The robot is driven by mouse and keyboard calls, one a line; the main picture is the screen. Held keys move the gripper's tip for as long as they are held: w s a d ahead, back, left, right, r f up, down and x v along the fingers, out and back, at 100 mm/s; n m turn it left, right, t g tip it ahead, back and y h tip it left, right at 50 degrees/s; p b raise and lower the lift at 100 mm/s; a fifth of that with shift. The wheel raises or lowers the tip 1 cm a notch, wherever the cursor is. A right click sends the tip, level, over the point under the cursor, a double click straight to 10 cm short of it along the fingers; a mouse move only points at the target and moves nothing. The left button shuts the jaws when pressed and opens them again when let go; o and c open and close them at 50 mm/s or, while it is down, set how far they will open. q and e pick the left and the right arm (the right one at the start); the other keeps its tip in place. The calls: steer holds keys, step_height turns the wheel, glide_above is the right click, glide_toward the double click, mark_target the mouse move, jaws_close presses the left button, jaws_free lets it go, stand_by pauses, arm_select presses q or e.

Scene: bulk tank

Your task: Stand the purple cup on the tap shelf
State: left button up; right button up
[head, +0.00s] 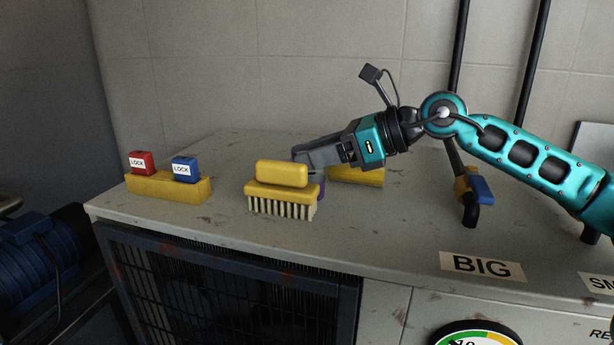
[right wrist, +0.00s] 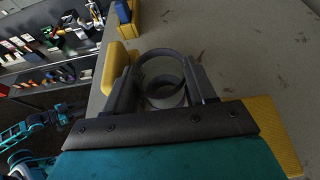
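The purple cup (head: 318,184) stands on the grey tank top, mostly hidden behind the yellow brush (head: 283,186) and my right gripper (head: 303,158). In the right wrist view the round mouth of the cup (right wrist: 165,96) shows between the two fingers of my right gripper (right wrist: 163,85). The fingers lie on either side of it and look close to its wall; I cannot tell whether they press on it. I cannot make out a tap shelf for certain.
A yellow block (head: 357,176) lies just right of the cup. A black tap with a blue handle (head: 481,189) and a BIG label (head: 482,267) are further right.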

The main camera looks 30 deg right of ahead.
steer(key=c, duration=0.6)
steer(key=shift+r, duration=0.15)
